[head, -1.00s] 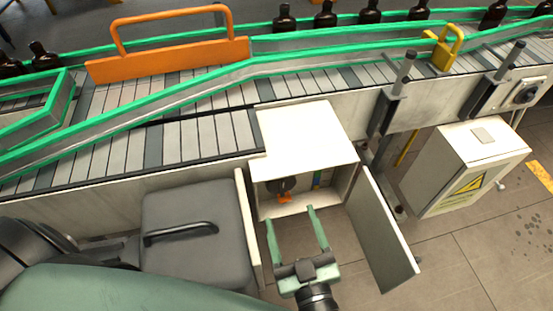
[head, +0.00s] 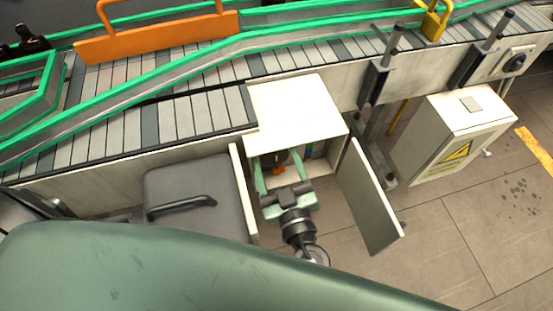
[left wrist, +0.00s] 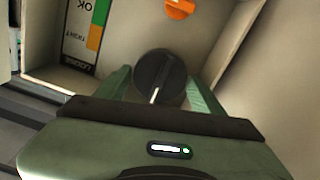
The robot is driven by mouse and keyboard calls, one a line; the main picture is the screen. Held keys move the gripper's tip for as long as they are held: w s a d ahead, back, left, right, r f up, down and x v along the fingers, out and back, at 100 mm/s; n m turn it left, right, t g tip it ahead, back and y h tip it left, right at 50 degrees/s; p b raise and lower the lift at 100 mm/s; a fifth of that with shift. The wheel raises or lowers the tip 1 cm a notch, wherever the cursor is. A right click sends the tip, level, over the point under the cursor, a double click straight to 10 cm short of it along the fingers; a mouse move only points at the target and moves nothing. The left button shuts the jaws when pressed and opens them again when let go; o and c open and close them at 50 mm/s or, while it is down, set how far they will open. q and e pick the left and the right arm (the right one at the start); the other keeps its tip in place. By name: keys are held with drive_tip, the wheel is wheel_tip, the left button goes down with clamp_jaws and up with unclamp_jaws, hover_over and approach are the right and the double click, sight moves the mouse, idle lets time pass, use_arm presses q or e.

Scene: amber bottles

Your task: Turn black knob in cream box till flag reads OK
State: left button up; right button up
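An orange piece (left wrist: 180,8), probably the flag, shows beside the knob and also in the head view (head: 278,170). A label (left wrist: 85,30) with "OK" and green and orange bands is on the box's inner wall. My left gripper (head: 281,168) reaches into the box, fingers open on either side of the knob; contact cannot be told. My right gripper is out of view.
The open door (head: 370,195) stands right of my left gripper. A grey case with a black handle (head: 195,185) is at the left. The conveyor (head: 190,118) runs behind. A cream cabinet with a yellow warning sign (head: 450,135) stands at the right, with free floor nearby.

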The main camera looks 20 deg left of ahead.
use_arm(q)
drive_tip(key=c, duration=0.9)
drive_tip(key=shift+m, duration=0.3)
drive_tip(key=m, duration=0.2)
drive_tip(key=shift+m+b, duration=0.3)
drive_tip(key=shift+b, duration=0.1)
drive_tip(key=m, duration=0.2)
drive_tip(key=shift+d+m, duration=0.1)
drive_tip(key=shift+m, duration=0.3)
drive_tip(key=m, duration=0.3)
drive_tip(key=shift+w, duration=0.1)
drive_tip(key=m+p, duration=0.1)
drive_tip(key=m, duration=0.3)
drive_tip(key=shift+d+m, duration=0.1)
drive_tip(key=shift+m, duration=0.2)
